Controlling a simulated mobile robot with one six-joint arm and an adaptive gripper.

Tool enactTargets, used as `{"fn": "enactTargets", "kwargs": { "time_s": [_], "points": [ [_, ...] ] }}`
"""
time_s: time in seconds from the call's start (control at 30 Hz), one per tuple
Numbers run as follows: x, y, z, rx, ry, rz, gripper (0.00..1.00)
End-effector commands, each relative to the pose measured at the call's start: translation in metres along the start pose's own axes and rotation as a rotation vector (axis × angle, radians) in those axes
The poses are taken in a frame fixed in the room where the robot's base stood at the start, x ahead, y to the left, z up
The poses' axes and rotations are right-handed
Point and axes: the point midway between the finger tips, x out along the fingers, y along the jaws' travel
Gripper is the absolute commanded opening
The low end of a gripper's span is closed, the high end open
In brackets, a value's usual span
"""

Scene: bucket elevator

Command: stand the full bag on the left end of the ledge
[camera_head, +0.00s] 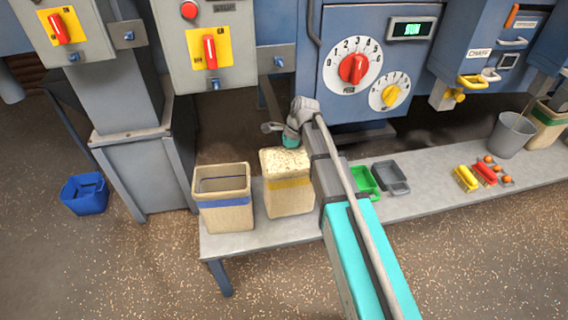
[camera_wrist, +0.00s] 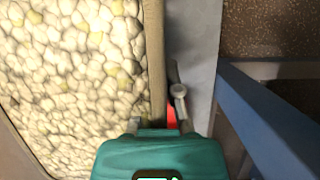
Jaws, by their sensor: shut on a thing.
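The full bag (camera_head: 288,197) is tan with a yellow band and heaped with pale grain. It stands upright at the ledge (camera_head: 262,233), just right of an open bag with a blue band (camera_head: 225,213). I cannot tell whether its base touches the ledge. My gripper (camera_head: 287,136) is at the far rim of the full bag, partly hidden by my arm. In the wrist view my gripper (camera_wrist: 160,122) is shut on the bag's rim wall, with the grain (camera_wrist: 70,80) filling the left side.
The blue-banded bag occupies the ledge's left end. Green (camera_head: 364,182) and dark (camera_head: 391,177) scoops lie to the right. A grey bucket (camera_head: 511,135) stands farther right. Machine panels with knobs (camera_head: 352,69) hang behind. A blue bin (camera_head: 85,194) sits on the floor.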

Motion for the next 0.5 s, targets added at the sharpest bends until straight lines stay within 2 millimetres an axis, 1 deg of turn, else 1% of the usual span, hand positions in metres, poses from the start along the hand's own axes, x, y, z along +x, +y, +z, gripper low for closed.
{"fn": "enactTargets", "kwargs": {
  "time_s": [0.03,0.2,0.33,0.5],
  "points": [
    [0.007,-0.002,-0.001,0.0,-0.001,0.001,0.0],
    [0.02,-0.002,-0.007,0.0,-0.001,0.001,0.0],
    [0.027,-0.002,-0.01,0.0,-0.001,0.001,0.0],
    [0.03,-0.002,-0.011,0.0,-0.001,0.001,0.0]
  ]
}}
